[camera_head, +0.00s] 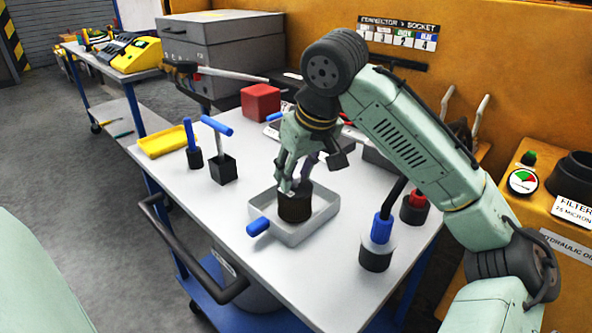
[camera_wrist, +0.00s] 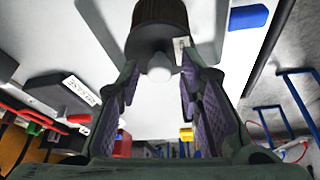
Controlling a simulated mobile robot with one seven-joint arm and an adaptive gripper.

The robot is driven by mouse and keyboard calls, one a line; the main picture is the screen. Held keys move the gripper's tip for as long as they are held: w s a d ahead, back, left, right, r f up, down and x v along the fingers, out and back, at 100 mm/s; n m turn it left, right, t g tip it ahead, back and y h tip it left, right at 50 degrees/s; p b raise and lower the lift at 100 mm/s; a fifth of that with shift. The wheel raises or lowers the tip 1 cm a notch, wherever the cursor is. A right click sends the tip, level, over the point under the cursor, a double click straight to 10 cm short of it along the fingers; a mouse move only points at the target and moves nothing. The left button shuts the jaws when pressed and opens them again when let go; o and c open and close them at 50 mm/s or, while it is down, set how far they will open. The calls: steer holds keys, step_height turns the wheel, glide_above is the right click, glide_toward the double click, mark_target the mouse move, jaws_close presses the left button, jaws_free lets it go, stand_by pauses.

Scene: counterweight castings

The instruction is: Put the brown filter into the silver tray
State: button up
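The brown filter (camera_head: 295,207) is a dark ribbed cylinder. It stands upright inside the silver tray (camera_head: 318,225), a shallow square tray with a blue handle, near the front of the table. My gripper (camera_head: 289,184) is just above the filter, pointing down. In the wrist view the gripper (camera_wrist: 160,75) has its fingers spread, with a pale knob of the filter (camera_wrist: 155,30) between the tips and gaps on both sides. The filter's base is partly hidden by the tray's near wall.
A black cylinder with a blue top (camera_head: 377,250) and a red-topped one (camera_head: 414,207) stand right of the tray. A blue T-handled tool in a black block (camera_head: 223,168), a yellow tray (camera_head: 163,141) and a red box (camera_head: 260,102) are further back. The table's front left is clear.

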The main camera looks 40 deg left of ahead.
steer(key=shift+o, duration=0.2)
steer(key=shift+r, duration=0.1)
steer(key=v, duration=1.2)
steer(key=shift+r, duration=0.1)
